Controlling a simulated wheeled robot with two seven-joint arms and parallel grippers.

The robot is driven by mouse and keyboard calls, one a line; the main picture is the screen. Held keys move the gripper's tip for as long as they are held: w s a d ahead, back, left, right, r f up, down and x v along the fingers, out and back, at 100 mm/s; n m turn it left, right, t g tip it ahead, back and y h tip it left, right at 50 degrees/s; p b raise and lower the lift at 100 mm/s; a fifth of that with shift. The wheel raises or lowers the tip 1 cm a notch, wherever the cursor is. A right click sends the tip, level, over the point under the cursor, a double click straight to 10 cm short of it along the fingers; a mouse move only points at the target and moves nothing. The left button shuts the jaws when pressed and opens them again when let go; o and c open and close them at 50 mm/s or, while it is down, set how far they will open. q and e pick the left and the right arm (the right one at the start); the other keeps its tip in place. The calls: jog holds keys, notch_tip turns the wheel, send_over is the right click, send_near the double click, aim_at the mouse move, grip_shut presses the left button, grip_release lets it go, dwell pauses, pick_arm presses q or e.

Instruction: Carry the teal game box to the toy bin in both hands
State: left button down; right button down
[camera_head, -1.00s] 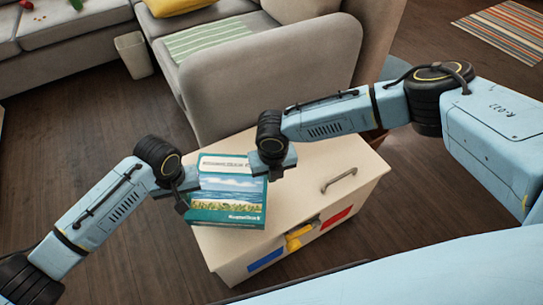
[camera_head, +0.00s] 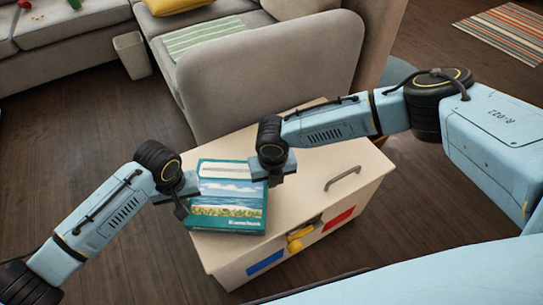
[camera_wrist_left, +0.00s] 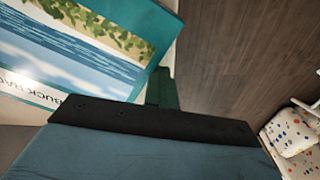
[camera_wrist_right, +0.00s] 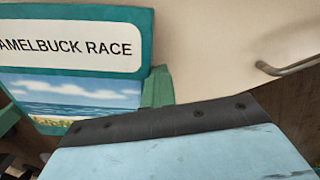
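The teal game box (camera_head: 228,200), with a beach picture on its face, is between my two grippers at the left end of a cream chest. My left gripper (camera_head: 186,197) is at its left side and my right gripper (camera_head: 268,174) at its right. In the left wrist view my fingers (camera_wrist_left: 162,88) show as one green nub at the box edge (camera_wrist_left: 125,35). In the right wrist view the fingers (camera_wrist_right: 157,88) also look together, against the box (camera_wrist_right: 75,90). The cream chest (camera_head: 310,165), likely the toy bin, has a shut top. Whether the box touches it is unclear.
A small pale wastebasket (camera_head: 131,55) is at the upper left.

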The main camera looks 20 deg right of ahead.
pick_arm(q)
jog(key=shift+d+f, duration=0.25)
jog(key=shift+d, duration=0.2)
pick_arm(e)
jog(key=shift+a+f, duration=0.3)
jog(key=shift+a, duration=0.15)
pick_arm(q)
jog(key=shift+a+r, duration=0.15)
pick_arm(e)
jog(key=shift+d+r, duration=0.1)
jog(key=shift+r, duration=0.1)
pick_arm(q)
jog(key=c, duration=2.1)
grip_release()
jog(key=shift+a, duration=0.5)
jog(key=shift+c, duration=0.2)
pick_arm(e)
jog(key=shift+d, duration=0.55)
pick_arm(q)
jog(key=o, duration=0.4)
jog(key=shift+a, duration=0.55)
pick_arm(e)
jog(key=shift+d, duration=0.55)
jog(key=c, duration=1.7)
grip_release()
jog(key=shift+f, duration=0.1)
jog(key=shift+c, duration=0.2)
